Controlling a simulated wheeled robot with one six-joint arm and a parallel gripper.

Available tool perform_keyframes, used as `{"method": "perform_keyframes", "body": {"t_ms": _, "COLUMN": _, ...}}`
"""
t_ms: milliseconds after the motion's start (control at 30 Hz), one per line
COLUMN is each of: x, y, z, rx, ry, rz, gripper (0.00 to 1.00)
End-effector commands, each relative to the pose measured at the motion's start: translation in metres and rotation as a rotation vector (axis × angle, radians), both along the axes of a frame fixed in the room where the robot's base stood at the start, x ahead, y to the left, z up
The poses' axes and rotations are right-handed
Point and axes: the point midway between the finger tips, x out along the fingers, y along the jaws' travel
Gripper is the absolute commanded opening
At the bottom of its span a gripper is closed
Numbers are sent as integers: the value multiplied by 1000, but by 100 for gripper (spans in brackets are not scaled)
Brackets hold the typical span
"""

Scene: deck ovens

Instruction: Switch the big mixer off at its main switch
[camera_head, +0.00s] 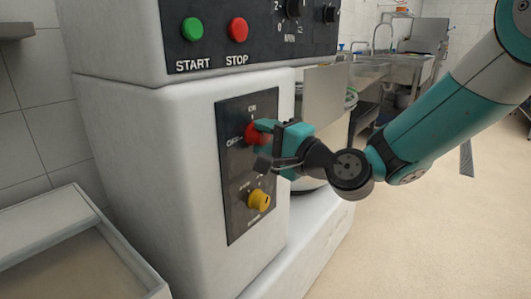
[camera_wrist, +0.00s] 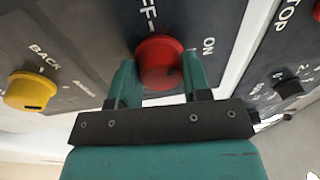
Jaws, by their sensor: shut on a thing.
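The big mixer (camera_head: 140,135) is a white machine at the left and centre of the head view. On its side is a dark switch plate (camera_head: 236,184). The main switch is a red rotary knob (camera_head: 250,134) near the plate's top, with OFF printed at its left. My gripper (camera_head: 264,139) reaches in from the right and is shut on the red knob. In the wrist view the red knob (camera_wrist: 160,60) sits between my two teal fingers, with OFF lettering above it and ON to its right. I cannot tell which mark the knob points to.
A yellow knob (camera_head: 259,200) is below the red one on the same plate. A green START button (camera_head: 192,29) and a red STOP button (camera_head: 238,29) are on the panel above. A pale open-topped bin (camera_head: 75,225) stands at lower left. The floor (camera_head: 430,240) at right is clear.

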Motion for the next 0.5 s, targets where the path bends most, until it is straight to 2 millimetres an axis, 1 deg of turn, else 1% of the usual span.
{"method": "perform_keyframes", "body": {"t_ms": 33, "x": 0, "y": -1, "z": -7, "rx": -28, "ry": -37, "rz": -1, "gripper": 20}}
{"method": "perform_keyframes", "body": {"t_ms": 500, "x": 1, "y": -1, "z": -7, "rx": -295, "ry": -378, "rz": -2, "gripper": 20}}
